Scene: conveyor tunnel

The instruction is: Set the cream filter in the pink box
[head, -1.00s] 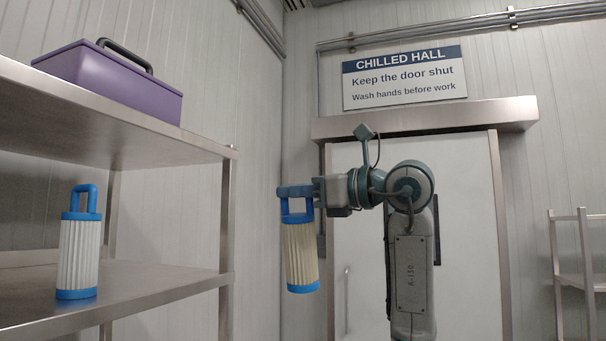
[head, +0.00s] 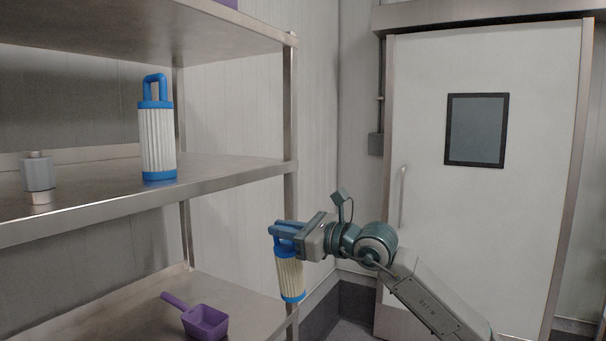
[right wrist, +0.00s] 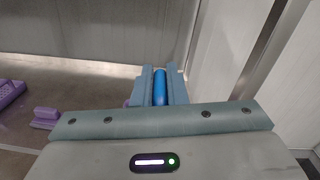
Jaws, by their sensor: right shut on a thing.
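The cream filter (head: 290,278) has a pleated cream body with blue end caps and a blue handle. My right gripper (head: 285,232) is shut on its handle, and the filter hangs below it, roughly upright, by the shelf rack's right post. In the right wrist view the blue handle (right wrist: 160,88) shows between the fingers; the body is hidden. No pink box shows in either view. My left gripper is not in view.
A white filter (head: 158,143) with blue caps and a grey cylindrical item (head: 38,174) stand on the middle shelf (head: 100,198). A purple scoop (head: 204,321) lies on the lower shelf (head: 135,312), which has bare room. A closed door (head: 430,75) stands behind my right arm.

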